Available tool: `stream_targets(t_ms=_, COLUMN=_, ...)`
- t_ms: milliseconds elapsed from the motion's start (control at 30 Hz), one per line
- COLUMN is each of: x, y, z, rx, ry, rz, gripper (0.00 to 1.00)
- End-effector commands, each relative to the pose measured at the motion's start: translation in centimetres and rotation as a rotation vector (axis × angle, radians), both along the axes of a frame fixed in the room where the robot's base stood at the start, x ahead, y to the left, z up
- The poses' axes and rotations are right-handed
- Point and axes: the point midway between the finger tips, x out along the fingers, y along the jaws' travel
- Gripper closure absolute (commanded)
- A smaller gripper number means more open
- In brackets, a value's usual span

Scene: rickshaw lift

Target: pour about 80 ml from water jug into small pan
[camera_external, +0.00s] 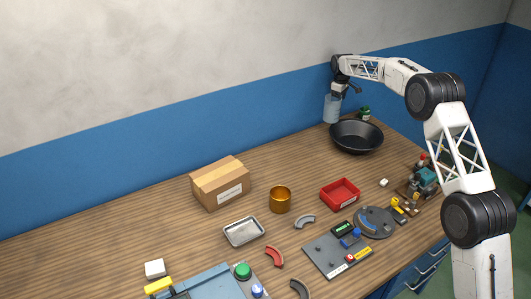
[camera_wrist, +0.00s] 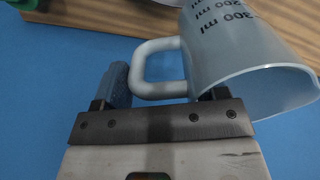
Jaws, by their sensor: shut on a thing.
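The water jug (camera_external: 332,108) is a translucent measuring jug, close to the wall behind the pan and roughly upright. I cannot tell whether its base touches the table. In the wrist view the jug (camera_wrist: 235,60) shows dark ml marks and a wide open rim; no water level can be made out. My gripper (camera_external: 341,90) is at the jug's upper part. In the wrist view my gripper (camera_wrist: 163,90) is shut on the jug's pale handle (camera_wrist: 155,88), with the right finger partly hidden. The small pan (camera_external: 357,137) is black and round, on the table just right of and nearer than the jug.
A green jar (camera_external: 365,113) stands behind the pan. A red tray (camera_external: 340,194), a brass cup (camera_external: 280,199), a cardboard box (camera_external: 219,183) and a metal tray (camera_external: 244,231) lie farther forward. The blue wall (camera_external: 200,135) is close behind the jug. Bare table (camera_external: 290,150) lies left of the pan.

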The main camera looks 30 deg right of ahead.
Motion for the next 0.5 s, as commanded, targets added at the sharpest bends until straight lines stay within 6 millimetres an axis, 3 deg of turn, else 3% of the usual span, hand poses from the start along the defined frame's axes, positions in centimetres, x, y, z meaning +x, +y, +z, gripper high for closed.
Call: stream_targets(t_ms=500, x=-0.99, y=-0.35, z=0.39, rx=0.046, ry=-0.118, rz=0.000, gripper=0.71)
